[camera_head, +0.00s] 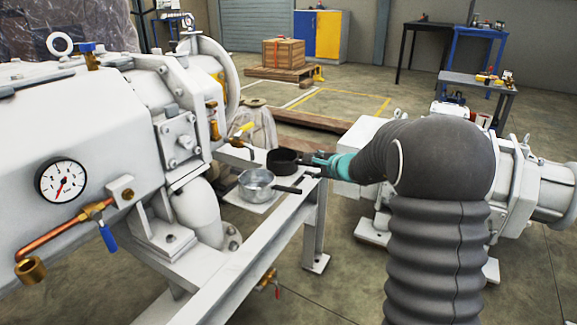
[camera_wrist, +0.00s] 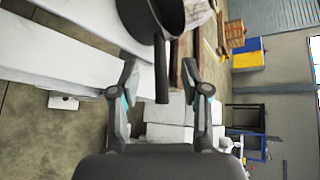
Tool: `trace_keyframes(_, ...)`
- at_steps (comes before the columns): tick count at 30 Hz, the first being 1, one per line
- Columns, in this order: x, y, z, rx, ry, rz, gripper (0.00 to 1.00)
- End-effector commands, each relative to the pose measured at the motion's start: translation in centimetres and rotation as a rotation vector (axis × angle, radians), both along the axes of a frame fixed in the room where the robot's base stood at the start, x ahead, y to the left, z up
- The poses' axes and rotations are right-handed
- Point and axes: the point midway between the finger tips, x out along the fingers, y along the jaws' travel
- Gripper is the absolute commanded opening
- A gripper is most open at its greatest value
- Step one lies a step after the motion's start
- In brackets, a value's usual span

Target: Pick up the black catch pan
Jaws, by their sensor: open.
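The black catch pan (camera_head: 281,162) sits on the white ledge (camera_head: 272,207) beside the machine, behind a silver pan (camera_head: 257,184). In the wrist view the black pan (camera_wrist: 146,20) is partly cut off at the top, and its straight handle points toward me. My gripper (camera_wrist: 160,76) is open, with one finger on each side of the handle's end, and a gap shows on both sides. In the head view my gripper (camera_head: 318,164) is at the right of the black pan, its fingers small and partly hidden.
The large white machine with a pressure gauge (camera_head: 61,181) and valves stands close on the left. The silver pan's dark handle points right, just in front of my gripper. Another white machine (camera_head: 520,180) stands at the right. A wooden crate (camera_head: 284,53) is farther back.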

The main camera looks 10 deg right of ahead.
Motion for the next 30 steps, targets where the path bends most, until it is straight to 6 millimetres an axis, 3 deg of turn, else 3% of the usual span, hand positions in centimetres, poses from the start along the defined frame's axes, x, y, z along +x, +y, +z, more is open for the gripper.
trace_keyframes(8,1.5,0.7,-0.8,-0.001,0.001,0.001,0.47)
trace_keyframes(18,5.1,1.8,-2.6,0.000,0.001,0.003,0.47)
trace_keyframes(27,5.6,1.9,-2.7,0.000,-0.001,0.001,0.47)
trace_keyframes(28,5.6,1.9,-2.7,-0.001,0.000,0.002,0.44)
trace_keyframes(30,5.6,1.9,-2.7,-0.001,0.001,0.001,0.27)
